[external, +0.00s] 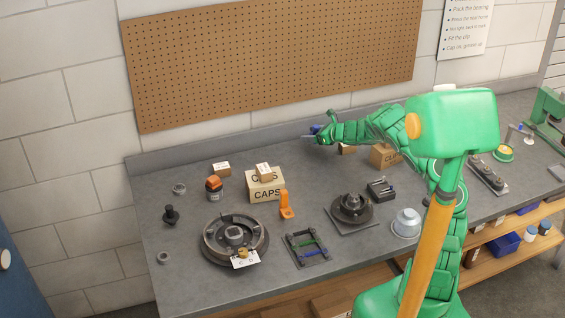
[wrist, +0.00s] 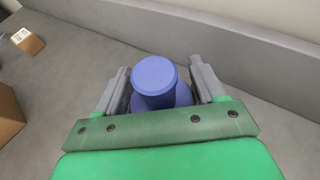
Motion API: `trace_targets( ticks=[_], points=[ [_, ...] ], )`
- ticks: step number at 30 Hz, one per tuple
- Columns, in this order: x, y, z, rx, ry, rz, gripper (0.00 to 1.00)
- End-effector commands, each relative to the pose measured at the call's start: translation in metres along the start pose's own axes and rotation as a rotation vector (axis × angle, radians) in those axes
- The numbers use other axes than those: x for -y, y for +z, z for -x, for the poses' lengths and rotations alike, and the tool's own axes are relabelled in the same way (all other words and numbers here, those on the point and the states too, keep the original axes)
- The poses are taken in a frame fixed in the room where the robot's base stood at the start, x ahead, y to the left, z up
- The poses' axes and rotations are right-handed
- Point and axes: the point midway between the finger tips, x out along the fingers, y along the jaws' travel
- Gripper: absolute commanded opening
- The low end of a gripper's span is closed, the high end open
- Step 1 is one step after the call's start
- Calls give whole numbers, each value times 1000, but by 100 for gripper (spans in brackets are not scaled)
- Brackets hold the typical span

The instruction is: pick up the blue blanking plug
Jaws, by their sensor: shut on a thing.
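The blue blanking plug (wrist: 154,78) is a round blue piece with a flat top and a wider part below it. It sits between the two grey fingers of my gripper (wrist: 160,88) in the wrist view, and the gripper is shut on it. In the external view my green arm reaches to the back of the bench, and my gripper (external: 313,135) is near the back wall ledge. The plug shows there as a small blue spot (external: 315,129). Its lower part is hidden by my gripper. I cannot tell whether it touches the bench.
A CAPS box (external: 265,188) with a small carton on it stands mid-bench. Another box (external: 384,156) stands beside my arm. A round housing (external: 235,240), a hub on a plate (external: 351,208) and an orange stand (external: 286,206) occupy the front.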

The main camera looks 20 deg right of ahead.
Motion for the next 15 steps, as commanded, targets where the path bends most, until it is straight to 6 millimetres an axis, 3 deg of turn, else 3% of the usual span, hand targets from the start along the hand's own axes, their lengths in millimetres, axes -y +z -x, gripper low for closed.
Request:
trace_targets(
  ticks=[15],
  points=[
    [-20, 31, 46, -2, -3, 3, 37]
  ],
)
